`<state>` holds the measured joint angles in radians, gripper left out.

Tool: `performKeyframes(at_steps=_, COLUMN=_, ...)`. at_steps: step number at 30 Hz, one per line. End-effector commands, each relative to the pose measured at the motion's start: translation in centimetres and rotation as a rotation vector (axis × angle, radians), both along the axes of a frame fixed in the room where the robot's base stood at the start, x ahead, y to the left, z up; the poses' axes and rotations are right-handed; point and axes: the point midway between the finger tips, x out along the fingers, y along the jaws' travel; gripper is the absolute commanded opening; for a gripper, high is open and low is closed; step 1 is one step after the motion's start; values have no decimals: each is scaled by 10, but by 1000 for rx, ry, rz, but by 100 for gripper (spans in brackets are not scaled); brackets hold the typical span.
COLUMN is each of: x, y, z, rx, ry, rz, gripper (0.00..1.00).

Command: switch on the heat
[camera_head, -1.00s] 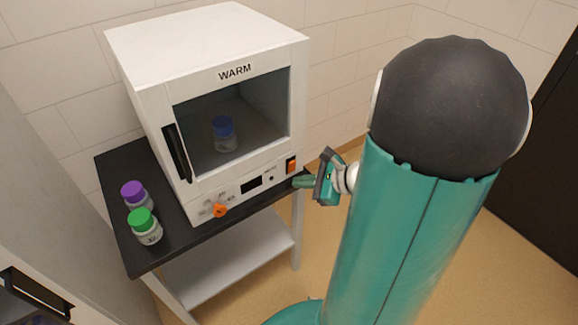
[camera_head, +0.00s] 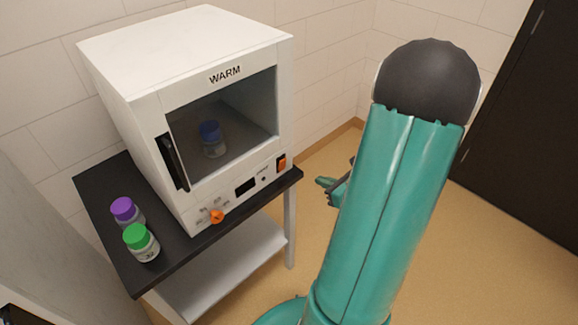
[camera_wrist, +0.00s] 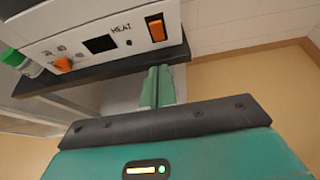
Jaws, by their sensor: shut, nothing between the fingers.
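The white oven marked WARM (camera_head: 160,70) stands on a black-topped table. Its front panel carries an orange rocker switch (camera_head: 282,162) at the right end, a dark display (camera_head: 246,186) and an orange knob (camera_head: 216,216). In the wrist view the orange switch (camera_wrist: 156,28) sits to the right of the word HEAT and the display (camera_wrist: 100,44). My gripper (camera_head: 322,182) is to the right of the table, apart from the panel, partly hidden behind my arm. In the wrist view its fingers (camera_wrist: 157,88) are together and empty, below the switch.
A blue-capped jar (camera_head: 212,138) stands inside the oven behind the window. A purple-capped jar (camera_head: 126,212) and a green-capped jar (camera_head: 141,242) stand on the table (camera_head: 100,190) at left. The oven's black door handle (camera_head: 172,163) is at its left. Open floor lies to the right.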

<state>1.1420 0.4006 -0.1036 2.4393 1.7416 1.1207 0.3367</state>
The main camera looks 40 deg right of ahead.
Motion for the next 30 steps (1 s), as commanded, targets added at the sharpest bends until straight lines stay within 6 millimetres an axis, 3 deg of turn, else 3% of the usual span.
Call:
performKeyframes(at_steps=8, x=12, y=1, z=-5, rx=1, ry=-1, rz=4, gripper=0)
performKeyframes(at_steps=22, x=95, y=7, z=-41, rx=1, ry=-1, rz=5, gripper=0)
performKeyframes(at_steps=30, x=130, y=7, z=-35, rx=-2, ry=-1, rz=3, gripper=0)
